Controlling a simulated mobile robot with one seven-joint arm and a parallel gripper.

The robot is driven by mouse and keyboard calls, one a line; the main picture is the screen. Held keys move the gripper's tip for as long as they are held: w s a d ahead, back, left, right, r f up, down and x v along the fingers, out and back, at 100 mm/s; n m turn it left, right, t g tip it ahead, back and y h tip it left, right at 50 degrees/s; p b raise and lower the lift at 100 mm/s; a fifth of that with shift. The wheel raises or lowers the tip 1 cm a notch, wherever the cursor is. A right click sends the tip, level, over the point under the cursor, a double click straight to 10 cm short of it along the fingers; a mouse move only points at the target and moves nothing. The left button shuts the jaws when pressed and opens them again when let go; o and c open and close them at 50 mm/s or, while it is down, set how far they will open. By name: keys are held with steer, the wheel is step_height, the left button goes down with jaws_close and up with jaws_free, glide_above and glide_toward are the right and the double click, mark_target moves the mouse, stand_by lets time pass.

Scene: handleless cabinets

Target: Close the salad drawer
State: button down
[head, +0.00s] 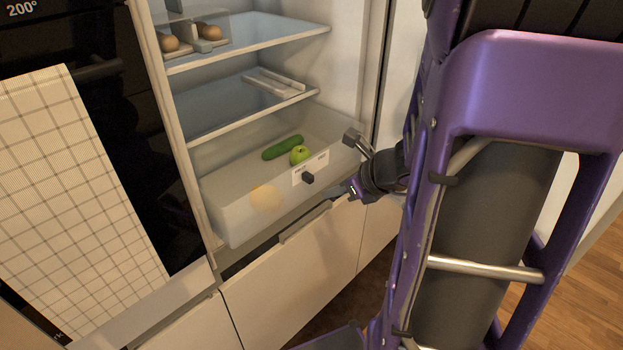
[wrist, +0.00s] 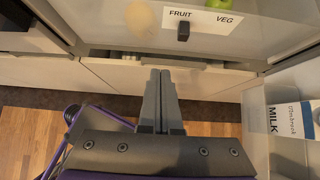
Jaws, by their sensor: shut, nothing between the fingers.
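The salad drawer (head: 232,212) is a translucent bin at the bottom of the open fridge. Its front stands forward of the shelf edges above. A cucumber (head: 283,147), a green apple (head: 299,155) and a pale round item (head: 266,198) show in it. Its front carries a FRUIT/VEG label (wrist: 205,19) and a dark slider knob (head: 307,178). My gripper (head: 352,188) is shut and empty, in front of the drawer's right part. In the wrist view my gripper fingers (wrist: 160,75) are together, below the drawer front in the picture, with no visible contact.
Fridge shelves (head: 250,95) sit above the drawer, with eggs (head: 208,32) on top. A milk carton (wrist: 290,118) stands at the right in the wrist view. Pale cabinet fronts (head: 300,270) lie below. An oven with a checked towel (head: 75,180) is at left. Wood floor shows below.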

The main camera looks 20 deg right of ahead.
mark_target(293, 193)
steer(key=x, duration=0.3)
steer(key=w+r+b+x, duration=0.1)
steer(key=x, duration=0.3)
steer(key=b+x, duration=0.1)
steer(key=x, duration=0.2)
steer(key=shift+w+a+r, duration=0.1)
steer(key=shift+w+a, duration=0.15)
steer(key=shift+a, duration=0.05)
steer(key=shift+w+a, duration=0.2)
steer(key=shift+w, duration=0.3)
steer(key=w+a+p, duration=0.1)
steer(key=w+a, duration=0.1)
steer(key=w, duration=0.3)
steer(key=w+a+p, duration=0.1)
steer(key=w+a, duration=0.1)
steer(key=w, duration=0.3)
steer(key=w+a+p, duration=0.1)
steer(key=w+a, duration=0.1)
steer(key=w, duration=0.3)
steer(key=shift+w+a, duration=0.25)
steer(key=shift+w, duration=0.1)
steer(key=shift+w+r+p, duration=0.1)
steer(key=shift+r+p, duration=0.05)
steer(key=shift+p, duration=0.15)
steer(key=shift+a+r, duration=0.1)
